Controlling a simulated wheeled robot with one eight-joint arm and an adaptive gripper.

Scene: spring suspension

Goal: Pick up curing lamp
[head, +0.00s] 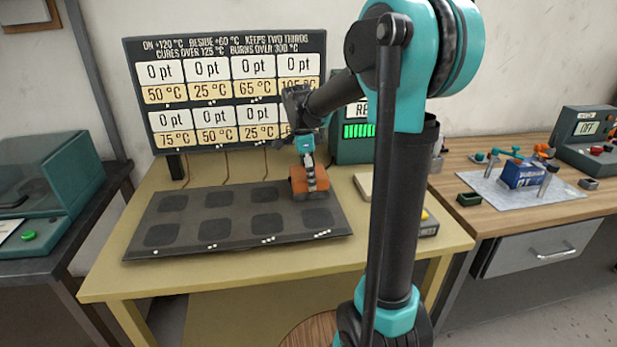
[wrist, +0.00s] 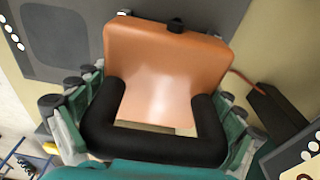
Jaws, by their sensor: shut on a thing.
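The curing lamp (head: 309,181) is an orange, boxy lamp with a dark handle, at the right end of the dark mat in the head view. In the wrist view its orange body (wrist: 165,65) lies just beyond its black U-shaped handle (wrist: 205,125). My gripper (head: 307,160) is above the lamp and shut on it, with the fingers on both sides of the handle in the wrist view. Whether the lamp touches the mat cannot be told.
The dark mat (head: 150,247) with several rounded pads lies on the yellow table (head: 120,283). A board of temperature readings (head: 130,95) stands behind it. A green device with a display (head: 350,152) stands behind right. A wooden bench (head: 460,157) holds parts at right.

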